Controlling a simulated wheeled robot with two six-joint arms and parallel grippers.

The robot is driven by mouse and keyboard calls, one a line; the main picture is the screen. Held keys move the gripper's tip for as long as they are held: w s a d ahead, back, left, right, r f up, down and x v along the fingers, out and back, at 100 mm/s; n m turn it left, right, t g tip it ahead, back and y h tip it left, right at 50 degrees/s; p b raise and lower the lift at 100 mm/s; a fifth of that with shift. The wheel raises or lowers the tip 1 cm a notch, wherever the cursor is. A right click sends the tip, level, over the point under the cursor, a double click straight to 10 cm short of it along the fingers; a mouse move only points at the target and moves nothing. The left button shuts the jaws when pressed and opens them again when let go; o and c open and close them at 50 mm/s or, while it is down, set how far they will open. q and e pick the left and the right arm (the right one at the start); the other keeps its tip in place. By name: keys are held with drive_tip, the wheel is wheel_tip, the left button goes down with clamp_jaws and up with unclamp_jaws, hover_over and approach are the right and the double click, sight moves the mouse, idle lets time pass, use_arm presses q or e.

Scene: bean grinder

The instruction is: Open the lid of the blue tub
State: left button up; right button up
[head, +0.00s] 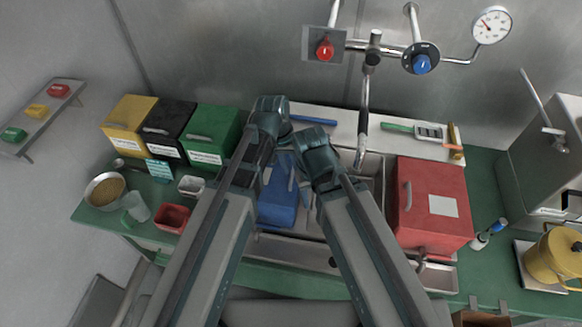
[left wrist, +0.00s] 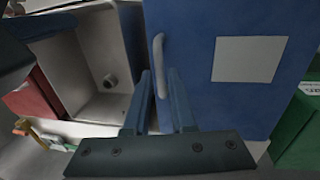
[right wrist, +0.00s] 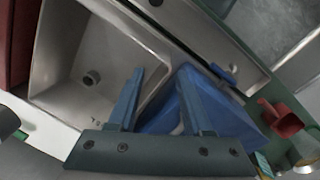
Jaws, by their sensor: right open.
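The blue tub (head: 278,205) stands between my arms at the sink in the head view. In the left wrist view its blue lid (left wrist: 205,100) fills the middle, with a white label and a pale bar handle (left wrist: 160,60). My left gripper (left wrist: 160,76) has its fingers close together on either side of the handle's near end and looks shut on it. My right gripper (right wrist: 162,70) is open and empty; its fingers straddle the tub's edge and sink area. The tub also shows in the right wrist view (right wrist: 225,112). My arms partly hide the tub in the head view.
A red tub (head: 425,225) stands to the right, and yellow (head: 128,115), black and green tubs stand at the left. A faucet (head: 362,125) rises behind the sink. A red container (head: 172,217) and a bowl (head: 104,190) sit on the left counter.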

use_arm(q)
clamp_jaws()
idle(1.1)
